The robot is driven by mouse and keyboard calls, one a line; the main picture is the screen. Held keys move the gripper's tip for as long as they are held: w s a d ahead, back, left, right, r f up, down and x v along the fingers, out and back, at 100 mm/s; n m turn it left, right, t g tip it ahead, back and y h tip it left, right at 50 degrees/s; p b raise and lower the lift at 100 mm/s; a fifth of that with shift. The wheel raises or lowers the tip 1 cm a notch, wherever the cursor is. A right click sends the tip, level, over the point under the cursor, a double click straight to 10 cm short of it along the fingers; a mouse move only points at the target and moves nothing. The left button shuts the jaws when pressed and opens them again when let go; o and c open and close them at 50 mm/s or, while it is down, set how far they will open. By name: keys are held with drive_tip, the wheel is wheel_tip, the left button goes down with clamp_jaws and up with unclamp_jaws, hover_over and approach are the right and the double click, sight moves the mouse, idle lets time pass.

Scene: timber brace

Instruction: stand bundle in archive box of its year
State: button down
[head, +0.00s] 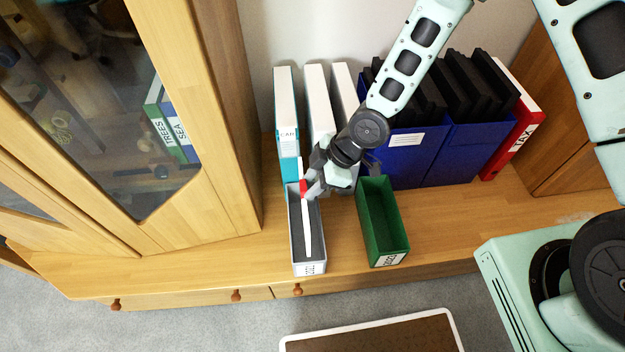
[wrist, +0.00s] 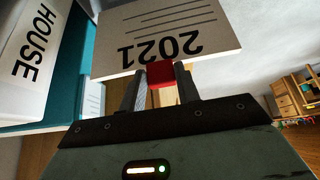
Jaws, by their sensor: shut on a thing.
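My gripper (head: 309,188) is shut on a thin white bundle (head: 307,228) by its red tab, which sits between the fingers in the wrist view (wrist: 160,75). The bundle (wrist: 180,35) reads 2021, upside down in that view. In the head view the bundle appears upright, within or just over the narrow grey archive box (head: 295,235); I cannot tell whether it touches the bottom. The grey box's front label is too small to read surely. A green archive box (head: 402,222) stands to its right, empty as far as I see, its label also unclear.
White and teal binders (head: 286,110) stand close behind the grey box; one reads HOUSE in the wrist view (wrist: 35,45). Blue files (head: 410,155) and a red TAX binder (head: 520,135) stand right. A glass-door cabinet (head: 225,120) is left. Bare wood (head: 450,225) lies right of the green box.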

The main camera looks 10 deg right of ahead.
wheel_tip(320, 180, down, 10)
drive_tip(key=b, duration=0.7)
idle(1.6)
drive_tip(key=shift+c, duration=2.3)
unclamp_jaws()
drive_tip(key=shift+r, duration=0.1)
wheel_tip(320, 180, up, 8)
drive_tip(key=p, duration=0.6)
drive_tip(key=shift+p, duration=0.3)
